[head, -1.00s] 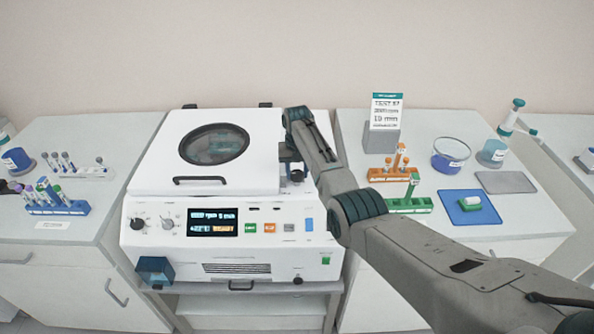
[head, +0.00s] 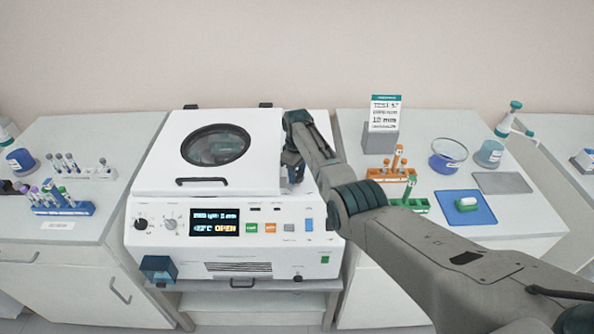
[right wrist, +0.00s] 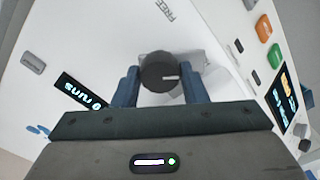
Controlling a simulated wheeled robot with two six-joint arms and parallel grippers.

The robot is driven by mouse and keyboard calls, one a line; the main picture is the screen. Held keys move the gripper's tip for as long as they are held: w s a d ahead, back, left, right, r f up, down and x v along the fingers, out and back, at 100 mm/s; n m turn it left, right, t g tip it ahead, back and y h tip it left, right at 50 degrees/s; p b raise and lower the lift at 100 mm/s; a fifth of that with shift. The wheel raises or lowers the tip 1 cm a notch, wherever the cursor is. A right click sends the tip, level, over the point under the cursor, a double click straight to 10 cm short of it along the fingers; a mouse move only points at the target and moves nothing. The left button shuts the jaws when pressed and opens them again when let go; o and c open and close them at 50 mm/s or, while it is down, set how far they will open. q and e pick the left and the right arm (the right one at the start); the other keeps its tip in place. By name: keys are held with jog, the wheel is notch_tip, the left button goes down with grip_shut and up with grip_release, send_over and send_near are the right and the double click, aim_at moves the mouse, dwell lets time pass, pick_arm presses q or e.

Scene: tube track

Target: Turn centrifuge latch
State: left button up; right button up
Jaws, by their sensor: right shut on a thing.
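The white centrifuge (head: 262,208) stands in the middle with its lid (head: 180,150) down; the lid has a round dark window. The latch is a dark round knob (right wrist: 158,72) with a pale mark pointing right in the right wrist view. My right gripper (head: 293,172) is at the lid's right side, over the latch. In the right wrist view its blue fingers (right wrist: 158,88) stand on both sides of the knob and are shut on it. The gripper hides the latch in the head view. My left gripper is not in view.
The centrifuge display (head: 214,221) shows "OPEN" in its lower line. To the right are an orange tube rack (head: 385,176), a green rack (head: 412,206), a bowl (head: 449,160) and a blue mat (head: 470,210). A blue tube rack (head: 75,209) stands at the left.

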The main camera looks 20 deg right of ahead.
aim_at(297, 174)
jog(key=n, duration=0.3)
jog(key=shift+r+n+p, duration=0.15)
jog(key=shift+n+p, duration=0.15)
jog(key=shift+n, duration=1.8)
jog(key=shift+w, duration=0.1)
jog(key=o, duration=1)
notch_tip(297, 174, up, 11)
jog(key=shift+f+b, duration=0.15)
jog(key=shift+b, duration=1.05)
